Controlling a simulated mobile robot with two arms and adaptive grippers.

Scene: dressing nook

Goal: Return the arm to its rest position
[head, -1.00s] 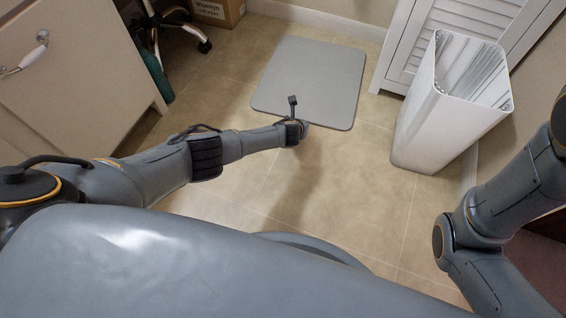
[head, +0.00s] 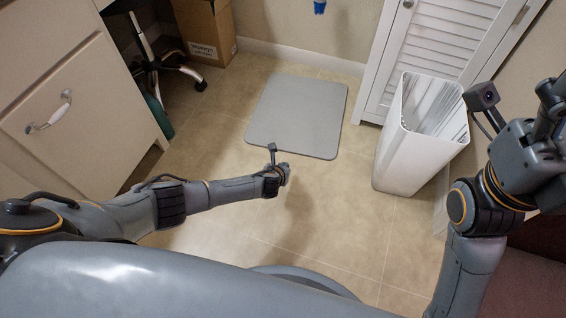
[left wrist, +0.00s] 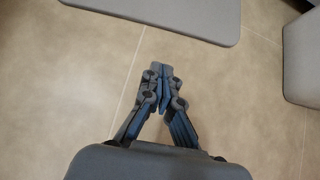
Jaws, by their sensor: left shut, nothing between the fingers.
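My left arm reaches in from the left of the head view, low over the tiled floor. Its gripper (head: 284,174) is small there and points away from the camera, short of the grey mat. In the left wrist view the left gripper (left wrist: 160,77) has its fingertips together with nothing between them and bare tiles below. My right arm is bent upward at the right edge of the head view. Its gripper (head: 549,97) is raised beside the white bin and partly cut off by the frame, so its fingers are not clear.
A grey mat (head: 297,112) lies flat on the floor. A white bin (head: 408,158) stands right of it, before a louvred white door (head: 439,65). A drawer cabinet (head: 62,110), chair base (head: 160,66) and cardboard box (head: 208,33) are at the left. Open floor lies between.

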